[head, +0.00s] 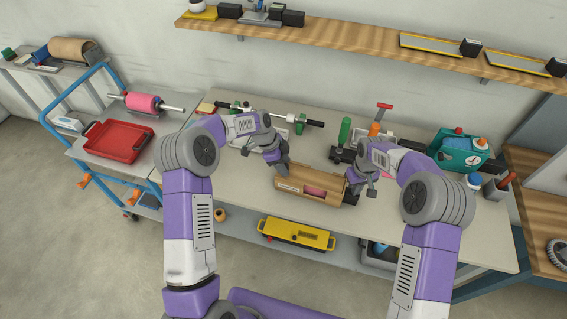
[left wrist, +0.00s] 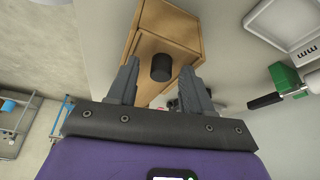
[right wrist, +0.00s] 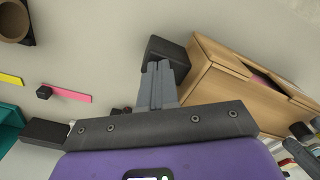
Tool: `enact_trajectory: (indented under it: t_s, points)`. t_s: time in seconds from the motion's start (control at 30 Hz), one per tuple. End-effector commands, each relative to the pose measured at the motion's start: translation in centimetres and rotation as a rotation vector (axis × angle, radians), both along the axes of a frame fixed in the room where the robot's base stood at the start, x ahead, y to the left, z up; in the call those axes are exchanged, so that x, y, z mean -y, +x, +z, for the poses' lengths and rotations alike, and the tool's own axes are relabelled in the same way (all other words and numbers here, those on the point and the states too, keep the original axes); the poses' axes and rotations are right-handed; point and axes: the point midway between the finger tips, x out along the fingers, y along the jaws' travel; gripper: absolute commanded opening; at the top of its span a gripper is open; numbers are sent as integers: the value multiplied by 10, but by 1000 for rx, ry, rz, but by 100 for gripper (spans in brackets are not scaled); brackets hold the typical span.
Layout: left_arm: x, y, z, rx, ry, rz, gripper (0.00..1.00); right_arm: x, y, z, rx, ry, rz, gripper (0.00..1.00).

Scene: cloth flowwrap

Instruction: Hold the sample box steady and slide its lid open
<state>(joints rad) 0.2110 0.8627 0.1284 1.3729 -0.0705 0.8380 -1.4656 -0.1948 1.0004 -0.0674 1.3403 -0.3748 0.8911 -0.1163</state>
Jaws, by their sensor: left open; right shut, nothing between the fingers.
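The sample box (head: 290,187) is a light wooden box on the grey table, with something pink (head: 315,191) showing in an opening in it. My left gripper (head: 284,168) is at its left end. In the left wrist view, its open fingers (left wrist: 160,68) are on either side of a dark round knob (left wrist: 162,70) on the box's end; contact is not clear. My right gripper (head: 361,189) is at the right end. In the right wrist view, its shut, empty fingers (right wrist: 158,78) are beside the box (right wrist: 225,90), in front of a dark block (right wrist: 168,50).
A green-handled tool (head: 344,131) and an orange-topped item (head: 375,129) stand behind the box. A yellow case (head: 297,233) is below the table's front edge. A red tray (head: 118,141) is on the left cart.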

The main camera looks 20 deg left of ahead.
Motion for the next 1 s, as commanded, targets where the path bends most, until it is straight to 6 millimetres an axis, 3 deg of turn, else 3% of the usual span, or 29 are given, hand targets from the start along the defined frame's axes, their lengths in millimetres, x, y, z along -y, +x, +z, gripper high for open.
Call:
enact_trajectory:
  t_s: [0.1,0.4,0.77,1.0]
  points:
    - [0,0,0,0,0,0,47,0,-5,-7,-17,-3,1,0]
    - [0,0,0,-1,0,0,1,0,-5,-7,-17,-3,1,0]
    - [-3,0,0,-1,0,1,0,1,-5,-7,-16,-4,0,0]
    - [-40,3,0,1,1,6,0,1,-5,-7,-16,-4,-1,0]
